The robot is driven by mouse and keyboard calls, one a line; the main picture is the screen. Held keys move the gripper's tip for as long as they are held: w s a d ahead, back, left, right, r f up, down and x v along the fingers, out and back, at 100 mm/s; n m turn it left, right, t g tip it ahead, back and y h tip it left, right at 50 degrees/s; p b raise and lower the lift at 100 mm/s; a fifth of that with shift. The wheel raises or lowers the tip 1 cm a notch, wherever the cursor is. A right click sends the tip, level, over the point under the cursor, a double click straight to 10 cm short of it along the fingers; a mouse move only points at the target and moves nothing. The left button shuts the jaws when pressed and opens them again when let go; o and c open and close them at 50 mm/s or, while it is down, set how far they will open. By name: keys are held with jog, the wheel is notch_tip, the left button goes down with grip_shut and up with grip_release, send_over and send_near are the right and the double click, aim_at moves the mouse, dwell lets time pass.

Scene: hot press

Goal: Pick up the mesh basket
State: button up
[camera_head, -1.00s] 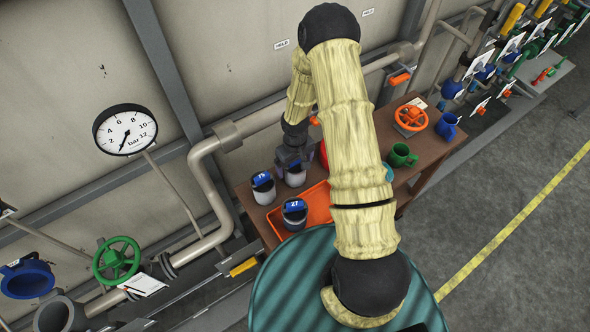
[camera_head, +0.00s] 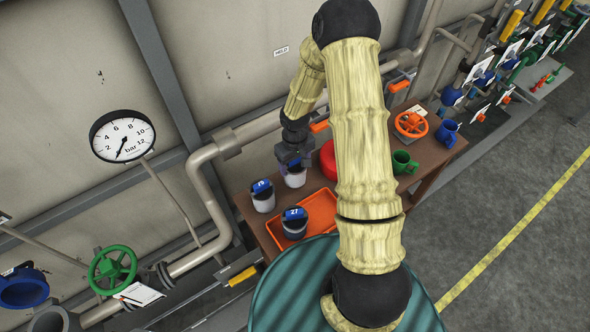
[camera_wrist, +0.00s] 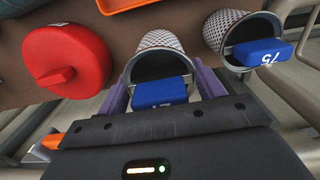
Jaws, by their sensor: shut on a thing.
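The mesh basket (camera_wrist: 160,42) is a pale, cup-shaped mesh container with a dark inside and a blue tag on its rim. My gripper (camera_wrist: 163,82) is shut on it in the wrist view, with a purplish finger on each side of the tag. In the head view my gripper (camera_head: 293,158) is over the same basket (camera_head: 295,180), at the back of the brown table. Whether its base touches the table cannot be told. A similar basket tagged 75 (camera_head: 263,203) stands to its left, also in the wrist view (camera_wrist: 222,28). Another, tagged 27 (camera_head: 296,231), is on the orange tray.
The orange tray (camera_head: 323,209) lies in front of the held basket. A round red object (camera_wrist: 68,60) sits close beside it. An orange valve wheel (camera_head: 411,124), a green mug (camera_head: 404,163) and a blue mug (camera_head: 447,133) stand farther right. Wall pipes run behind the table.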

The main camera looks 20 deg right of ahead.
jog(key=shift+r+b, duration=0.45)
jog(key=shift+r, duration=2.35)
